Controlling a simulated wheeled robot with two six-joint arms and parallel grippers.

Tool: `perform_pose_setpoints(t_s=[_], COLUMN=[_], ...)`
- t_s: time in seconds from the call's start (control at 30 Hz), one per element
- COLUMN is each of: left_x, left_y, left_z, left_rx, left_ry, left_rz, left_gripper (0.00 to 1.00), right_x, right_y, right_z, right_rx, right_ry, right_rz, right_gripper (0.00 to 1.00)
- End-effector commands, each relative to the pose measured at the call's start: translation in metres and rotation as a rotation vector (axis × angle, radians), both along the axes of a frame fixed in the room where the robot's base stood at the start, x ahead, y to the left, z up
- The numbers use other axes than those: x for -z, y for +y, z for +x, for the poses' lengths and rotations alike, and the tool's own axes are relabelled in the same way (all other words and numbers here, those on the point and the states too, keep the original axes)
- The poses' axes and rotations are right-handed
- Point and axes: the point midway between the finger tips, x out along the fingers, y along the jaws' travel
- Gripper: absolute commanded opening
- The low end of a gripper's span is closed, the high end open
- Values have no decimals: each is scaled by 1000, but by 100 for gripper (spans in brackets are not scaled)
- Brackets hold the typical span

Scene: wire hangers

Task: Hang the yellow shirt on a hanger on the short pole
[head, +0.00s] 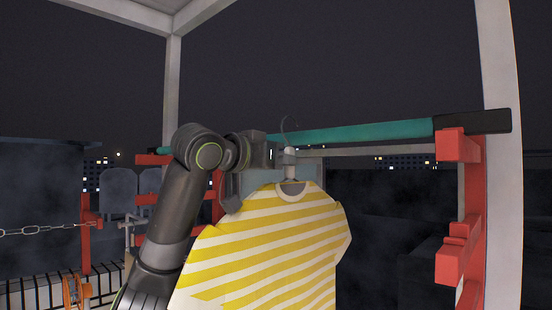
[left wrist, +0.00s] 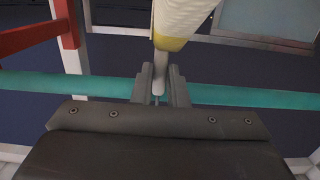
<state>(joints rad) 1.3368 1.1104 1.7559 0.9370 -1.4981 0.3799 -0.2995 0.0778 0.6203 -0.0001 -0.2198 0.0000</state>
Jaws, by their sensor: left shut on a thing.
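The yellow-and-white striped shirt (head: 275,240) hangs upright on a hanger (head: 289,157), whose thin curved hook stands above the shirt collar. My left gripper (head: 276,155) is shut on the hanger's grey neck, just above the collar. The left wrist view shows the neck (left wrist: 160,75) between the two fingers, with the shirt (left wrist: 187,15) beyond. The teal pole (head: 350,132) with a black end runs across behind the hook in the head view. It also crosses the left wrist view (left wrist: 250,97). I cannot tell whether the hook touches the pole. My right gripper is not in view.
A red bracket (head: 460,200) on a white post (head: 500,120) stands under the pole's right end. More red brackets (head: 90,235) stand at left, with a chain (head: 40,230) nearby. The pole's stretch right of the shirt is bare.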

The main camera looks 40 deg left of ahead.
Motion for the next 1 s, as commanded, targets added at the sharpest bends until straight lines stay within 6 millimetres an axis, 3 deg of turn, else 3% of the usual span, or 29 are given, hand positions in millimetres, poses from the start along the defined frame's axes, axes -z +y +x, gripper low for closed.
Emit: perform_pose_setpoints(t_s=[0.6, 1.0], left_x=[12, 21], left_y=[-2, -3], left_z=[27, 34], left_rx=[0, 0], left_ry=[-1, -1], left_rz=[1, 1], left_gripper=[0, 0], right_x=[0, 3], right_y=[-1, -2], right_z=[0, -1], right_rx=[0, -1], right_ry=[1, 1], right_rz=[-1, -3], right_gripper=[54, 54])
